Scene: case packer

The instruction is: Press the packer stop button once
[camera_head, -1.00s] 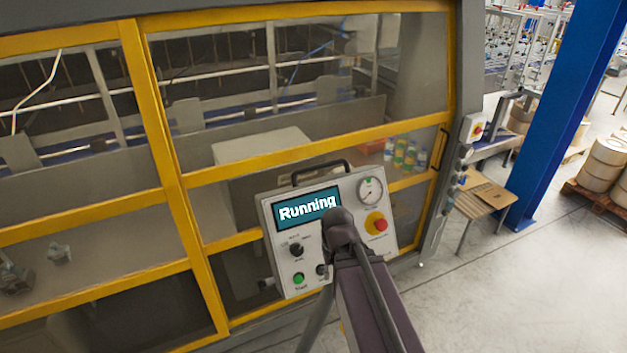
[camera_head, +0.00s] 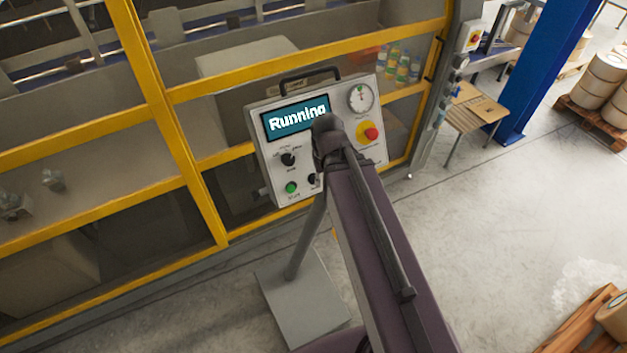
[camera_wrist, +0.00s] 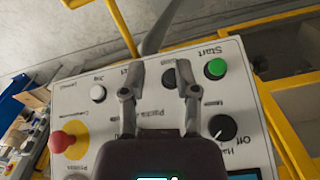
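The grey control panel (camera_head: 340,155) stands in front of the packer, its display (camera_head: 296,118) reading "Running". In the wrist view the panel (camera_wrist: 215,155) appears upside down, with a green button (camera_wrist: 215,68) labelled Start. Beside it a black button (camera_wrist: 169,78) shows between my fingers; its label is hidden or unreadable. A white button (camera_wrist: 98,93) lies left of my fingers. A red mushroom button on yellow (camera_wrist: 62,141) is at lower left, and also at the panel's right in the head view (camera_head: 370,132). My gripper (camera_wrist: 159,68) is open and empty over the panel; contact cannot be told.
A black selector knob (camera_wrist: 222,128) and a gauge (camera_head: 360,97) are on the panel. Yellow-framed guards (camera_head: 190,150) stand behind it. The panel's post rises from a floor plate (camera_head: 300,300). A small wooden table (camera_head: 475,108) and blue column (camera_head: 540,60) stand right. Floor between is clear.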

